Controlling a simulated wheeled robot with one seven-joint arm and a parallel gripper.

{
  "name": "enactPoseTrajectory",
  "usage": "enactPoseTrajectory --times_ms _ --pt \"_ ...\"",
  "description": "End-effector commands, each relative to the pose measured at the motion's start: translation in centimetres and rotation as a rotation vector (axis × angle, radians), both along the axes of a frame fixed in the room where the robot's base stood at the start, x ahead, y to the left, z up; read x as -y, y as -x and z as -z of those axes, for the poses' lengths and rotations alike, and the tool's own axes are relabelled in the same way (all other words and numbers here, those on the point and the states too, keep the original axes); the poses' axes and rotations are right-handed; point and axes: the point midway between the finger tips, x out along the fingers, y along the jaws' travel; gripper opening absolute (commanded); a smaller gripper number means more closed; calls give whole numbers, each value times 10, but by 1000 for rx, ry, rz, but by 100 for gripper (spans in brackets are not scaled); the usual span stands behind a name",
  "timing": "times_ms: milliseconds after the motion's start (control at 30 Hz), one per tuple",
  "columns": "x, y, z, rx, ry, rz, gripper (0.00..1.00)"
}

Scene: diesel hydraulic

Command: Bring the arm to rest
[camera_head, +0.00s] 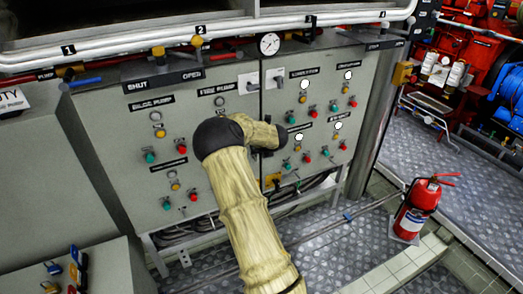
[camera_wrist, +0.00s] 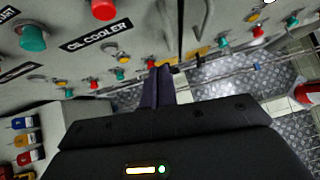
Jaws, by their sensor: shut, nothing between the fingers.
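My arm (camera_head: 245,205) rises from the bottom of the head view in a beige sleeve. It bends at a dark joint before the grey control panel (camera_head: 120,130). A short sleeved part points right from the bend and ends in a dark tip. The fingers cannot be made out in the head view. In the wrist view my gripper (camera_wrist: 158,82) is shut and empty, its dark fingers together. The panel's buttons and OIL COOLER label (camera_wrist: 95,30) show beyond it. I see no contact with the panel, but the gap is unclear.
A red fire extinguisher (camera_head: 414,208) stands on the floor to the right. Pipes with several numbered valves run above the panel. Padlocks (camera_head: 52,268) sit on a grey box at lower left. The metal floor (camera_head: 330,245) right of my arm is mostly clear.

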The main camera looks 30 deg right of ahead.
Motion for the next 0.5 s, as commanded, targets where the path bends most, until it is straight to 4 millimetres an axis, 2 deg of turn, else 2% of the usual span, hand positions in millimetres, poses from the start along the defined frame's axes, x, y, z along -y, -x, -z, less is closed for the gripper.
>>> enactPoseTrajectory --times_ms 500 --pt "2 2 -1 -1 -2 4 0"
